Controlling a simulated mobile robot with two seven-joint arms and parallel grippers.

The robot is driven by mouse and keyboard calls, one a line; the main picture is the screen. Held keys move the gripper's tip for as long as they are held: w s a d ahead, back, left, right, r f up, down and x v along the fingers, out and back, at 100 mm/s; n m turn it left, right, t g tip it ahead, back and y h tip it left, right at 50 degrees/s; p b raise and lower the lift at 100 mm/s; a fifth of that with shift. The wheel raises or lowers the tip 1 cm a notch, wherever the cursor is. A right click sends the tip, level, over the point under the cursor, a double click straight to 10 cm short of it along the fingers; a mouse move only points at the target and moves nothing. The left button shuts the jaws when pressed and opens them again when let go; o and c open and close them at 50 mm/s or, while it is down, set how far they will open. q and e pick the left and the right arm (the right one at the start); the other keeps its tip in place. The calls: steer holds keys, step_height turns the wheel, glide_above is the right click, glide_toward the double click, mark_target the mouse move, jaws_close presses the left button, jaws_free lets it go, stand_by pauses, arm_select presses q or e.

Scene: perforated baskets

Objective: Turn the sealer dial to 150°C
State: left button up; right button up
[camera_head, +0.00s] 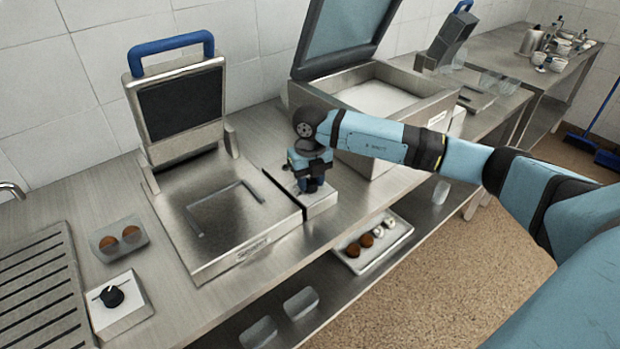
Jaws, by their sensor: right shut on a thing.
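A steel machine with a raised lid and blue handle (180,118) stands on the counter; the lettering on its front is too small to read surely. A white box (322,203) sits just right of it. My right gripper (312,184) points down over this box, shut on what looks like its dial, which the fingers hide. The dial's setting cannot be read. A second white box (120,317) at the lower left carries a black dial (111,296), well apart from my gripper. Its markings are too small to read. My left gripper is not in view.
A larger open-lidded steel machine (400,100) stands behind my right forearm. A clear tray (118,240) with two brown round items sits at the left, near a slatted drainer (40,290). A white tray (372,241) and clear containers (300,303) are on the lower shelf.

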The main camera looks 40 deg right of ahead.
mark_target(311, 181)
steer(key=shift+m, duration=0.3)
steer(key=o, duration=0.9)
steer(key=shift+r, duration=0.15)
step_height(311, 181, up, 14)
steer(key=shift+f, duration=0.2)
steer(key=shift+f, duration=0.1)
stand_by(0.3)
